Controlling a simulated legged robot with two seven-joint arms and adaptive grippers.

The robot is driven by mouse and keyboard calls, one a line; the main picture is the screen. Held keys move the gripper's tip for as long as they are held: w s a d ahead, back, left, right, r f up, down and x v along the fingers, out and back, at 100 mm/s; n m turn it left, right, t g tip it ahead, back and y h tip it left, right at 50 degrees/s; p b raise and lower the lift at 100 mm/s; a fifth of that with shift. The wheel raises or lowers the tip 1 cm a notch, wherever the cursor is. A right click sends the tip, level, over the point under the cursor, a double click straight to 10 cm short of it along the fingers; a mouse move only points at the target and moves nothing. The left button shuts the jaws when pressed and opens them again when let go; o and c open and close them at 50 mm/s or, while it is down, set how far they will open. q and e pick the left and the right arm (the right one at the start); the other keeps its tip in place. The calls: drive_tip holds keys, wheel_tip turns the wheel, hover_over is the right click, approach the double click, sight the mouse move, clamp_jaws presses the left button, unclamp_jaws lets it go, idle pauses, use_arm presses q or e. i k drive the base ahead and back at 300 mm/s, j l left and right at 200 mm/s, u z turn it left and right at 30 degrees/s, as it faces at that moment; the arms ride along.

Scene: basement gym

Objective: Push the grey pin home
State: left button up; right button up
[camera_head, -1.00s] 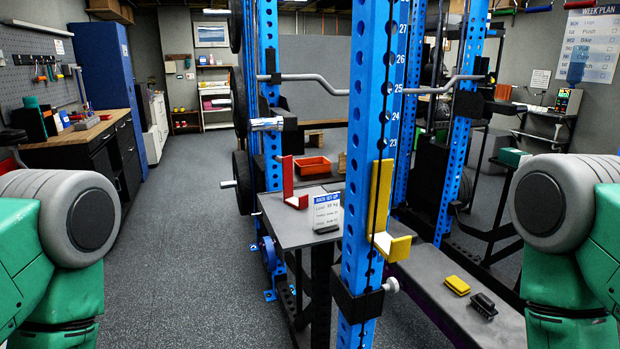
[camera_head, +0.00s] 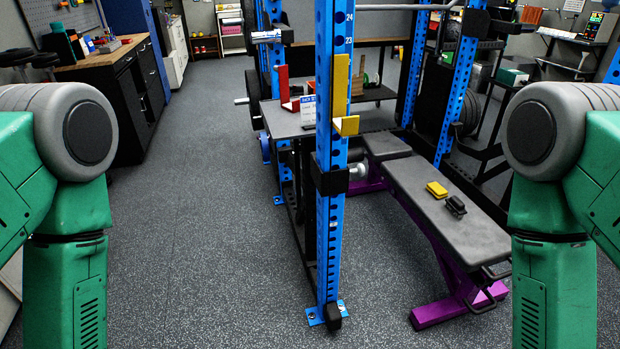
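A grey pin (camera_head: 357,170) with a rounded head sticks out to the right from a black collar (camera_head: 331,180) on the near blue rack upright (camera_head: 328,235). How deep it sits in the collar I cannot tell. A yellow J-shaped holder (camera_head: 345,122) is on the same upright, just above the collar. Both of my arms show only at the picture's sides, well apart from the upright. Neither of my grippers is in view.
A grey-topped bench (camera_head: 440,205) with a purple frame stands right of the upright, with a yellow block (camera_head: 436,189) and a black clip-like item (camera_head: 455,206) on it. A small grey table (camera_head: 280,122) stands behind. The floor (camera_head: 210,240) at left is clear.

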sight(359, 169)
drive_tip(key=i+l+u, duration=0.15)
drive_tip(key=l+u, duration=0.2)
drive_tip(key=l, duration=0.7)
drive_tip(key=l+u, duration=0.35)
drive_tip(key=l, duration=0.65)
drive_tip(key=k+l+u, duration=0.1)
drive_tip(key=l+u, duration=0.2)
drive_tip(key=l, duration=0.75)
